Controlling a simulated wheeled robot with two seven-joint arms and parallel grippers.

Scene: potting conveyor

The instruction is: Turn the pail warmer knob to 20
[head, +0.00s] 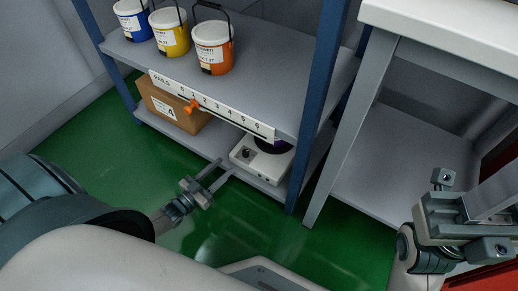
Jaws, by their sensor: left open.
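The pail warmer (262,166) is a low white unit on the lower shelf of the blue-framed rack. Its small dark knob (247,153) is on the left part of its top face; the dial marks are too small to read. A dark round thing, partly hidden by the upper shelf, sits on the warmer's back part. My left gripper (225,169) is open and empty, in front of the lower shelf. Its two fingers point toward the warmer, apart from the knob. My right gripper (465,215) is at the right edge, away from the rack; its finger opening is unclear.
Blue, yellow and orange pails (214,48) stand on the upper shelf (260,85). A numbered rail with an orange slider (191,106) runs along its front edge, above the warmer. A cardboard box (170,105) is left on the lower shelf. A white-topped table (450,35) stands right.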

